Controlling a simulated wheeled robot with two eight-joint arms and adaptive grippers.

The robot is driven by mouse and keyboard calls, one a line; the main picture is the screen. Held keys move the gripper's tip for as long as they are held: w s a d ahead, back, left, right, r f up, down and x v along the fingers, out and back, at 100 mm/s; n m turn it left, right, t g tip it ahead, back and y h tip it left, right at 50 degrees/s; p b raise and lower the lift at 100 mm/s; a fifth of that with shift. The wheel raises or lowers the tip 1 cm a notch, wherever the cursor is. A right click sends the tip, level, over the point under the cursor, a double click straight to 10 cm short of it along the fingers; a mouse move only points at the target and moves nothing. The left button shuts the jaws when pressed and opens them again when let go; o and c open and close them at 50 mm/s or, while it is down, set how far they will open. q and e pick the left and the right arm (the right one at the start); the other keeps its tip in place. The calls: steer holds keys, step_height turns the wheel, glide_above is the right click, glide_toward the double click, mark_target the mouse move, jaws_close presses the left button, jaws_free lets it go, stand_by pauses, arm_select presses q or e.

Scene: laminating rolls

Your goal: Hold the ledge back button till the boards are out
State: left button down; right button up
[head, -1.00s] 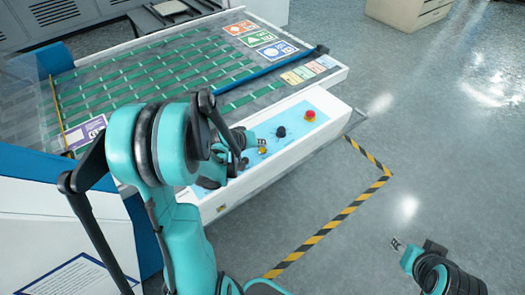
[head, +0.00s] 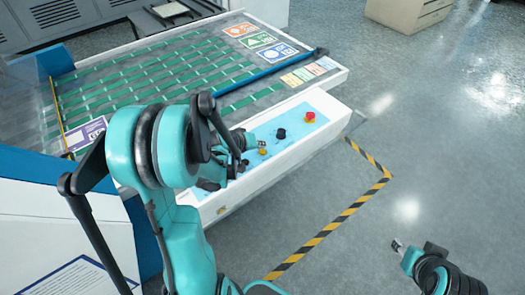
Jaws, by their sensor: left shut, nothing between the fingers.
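The machine's control panel (head: 293,124) is a pale blue strip on the white front rail. It carries a red button (head: 310,117), a black knob (head: 281,133) and a small yellow button (head: 262,152). My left gripper (head: 260,146) is shut and empty, its tips right at the yellow button. I cannot tell whether they press it. My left arm hides the panel's left part. Flat printed pieces in orange (head: 240,29), green (head: 258,40) and blue (head: 277,52) lie along the bed's right side. My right gripper (head: 398,246) hangs over the floor, too small to read.
The bed (head: 160,82) has green strips and a dark blue bar (head: 268,73) across its right part. A purple-and-white label (head: 86,135) lies at its left. Yellow-black tape (head: 340,219) marks the floor. Open floor (head: 450,150) lies to the right.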

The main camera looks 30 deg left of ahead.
mark_target(261, 152)
arm_select(q)
steer(key=shift+f+b, duration=0.4)
steer(key=shift+b, duration=0.05)
steer(key=shift+f+b, duration=0.45)
stand_by(0.7)
stand_by(2.6)
steer(key=shift+r+p, duration=0.65)
steer(key=shift+r, duration=0.25)
steer(key=shift+r, duration=0.1)
step_height(261, 152, up, 5)
steer(key=p, duration=0.4)
